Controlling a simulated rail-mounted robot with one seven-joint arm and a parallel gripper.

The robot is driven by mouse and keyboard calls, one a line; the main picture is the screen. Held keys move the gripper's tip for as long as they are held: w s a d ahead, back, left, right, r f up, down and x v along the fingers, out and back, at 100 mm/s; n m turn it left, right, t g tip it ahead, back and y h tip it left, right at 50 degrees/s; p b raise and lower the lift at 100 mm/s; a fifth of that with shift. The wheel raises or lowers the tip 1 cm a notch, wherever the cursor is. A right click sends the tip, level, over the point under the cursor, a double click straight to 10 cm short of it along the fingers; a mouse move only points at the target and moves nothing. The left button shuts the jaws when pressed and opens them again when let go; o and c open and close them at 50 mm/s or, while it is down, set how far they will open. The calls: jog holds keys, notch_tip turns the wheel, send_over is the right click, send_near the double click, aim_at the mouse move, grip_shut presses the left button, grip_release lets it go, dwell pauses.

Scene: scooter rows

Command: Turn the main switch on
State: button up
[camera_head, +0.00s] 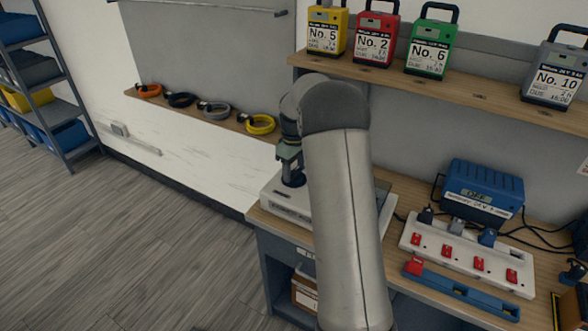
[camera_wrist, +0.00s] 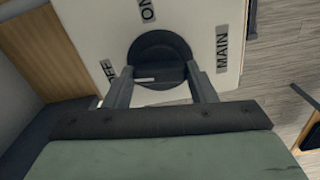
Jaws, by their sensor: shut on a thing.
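The main switch is a round black knob (camera_wrist: 160,52) on a white panel (camera_wrist: 95,22). The panel has labels "ON" (camera_wrist: 148,10), "OFF" (camera_wrist: 106,69) and "MAIN" (camera_wrist: 222,50). A pale mark on the knob's grip bar lies towards the "OFF" side in the wrist view. My gripper (camera_wrist: 160,72) is shut on the knob's bar, one finger on each side. In the head view my gripper (camera_head: 291,160) points down at the black knob (camera_head: 293,180) on the white switch box (camera_head: 283,207). My arm hides part of the box.
Battery packs line a shelf (camera_head: 470,88) above. Coloured rings (camera_head: 215,109) lie on a wall shelf at left. The floor at left is clear.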

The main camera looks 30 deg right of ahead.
aim_at(294, 171)
jog(key=m, duration=1.2)
jog(key=shift+m, duration=2.2)
jog(key=o, duration=1)
notch_tip(294, 171, up, 18)
jog(key=shift+f, duration=0.25)
